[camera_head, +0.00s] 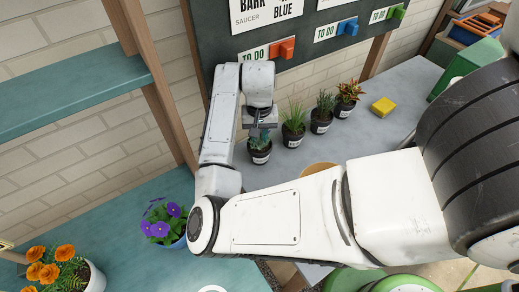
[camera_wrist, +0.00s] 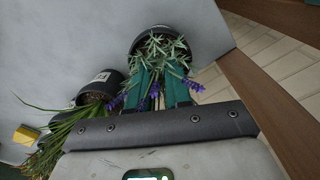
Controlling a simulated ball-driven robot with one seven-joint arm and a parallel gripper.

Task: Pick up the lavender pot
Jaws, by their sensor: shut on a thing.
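The lavender pot (camera_head: 261,156) is a small dark pot with a pale label on the grey bench in the head view, at the left end of a row of pots. My gripper (camera_head: 262,127) reaches down over it from above and hides part of the plant. In the wrist view the lavender pot's dark rim (camera_wrist: 203,40) surrounds grey-green leaves and purple flower spikes. The two teal fingers of my gripper (camera_wrist: 160,80) reach in among the leaves and are shut on the lavender pot. Their exact contact is hidden by foliage. I cannot tell whether the pot touches the bench.
A grassy pot (camera_head: 293,138) stands close to the right, then another dark pot (camera_head: 320,126) and a reddish plant's pot (camera_head: 343,110). A yellow block (camera_head: 383,106) lies beyond. A board (camera_head: 300,50) with sliders stands behind. Purple violas (camera_head: 165,222) stand on the teal shelf at lower left.

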